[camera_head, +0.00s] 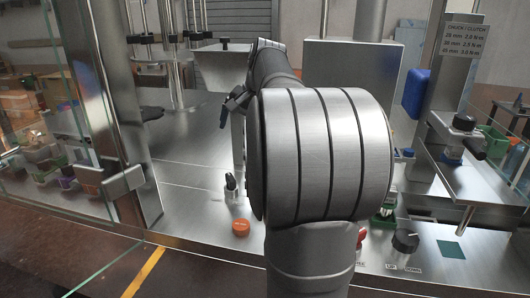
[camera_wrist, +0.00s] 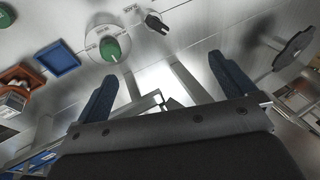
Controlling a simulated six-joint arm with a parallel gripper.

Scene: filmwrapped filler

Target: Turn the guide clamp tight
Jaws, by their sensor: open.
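A clamp with a black knob (camera_head: 464,123) and a black side handle (camera_head: 472,148) sits on a steel bracket at the right of the machine; I cannot be sure that it is the guide clamp. My gripper (camera_head: 230,108) is well left of it, partly hidden behind my arm, near an upright steel post. In the wrist view, my gripper (camera_wrist: 162,70) has its two blue-padded fingers wide apart. Steel bars show between and beyond them, and I see nothing held. How tight any clamp is cannot be seen.
An orange cap (camera_head: 241,227) and a black selector knob (camera_head: 405,241) are on the steel deck. A glass guard (camera_head: 50,110) stands at the left. In the wrist view are a green knob (camera_wrist: 112,48), a blue tray (camera_wrist: 57,58) and a dark disc (camera_wrist: 293,47). My arm hides the deck's middle.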

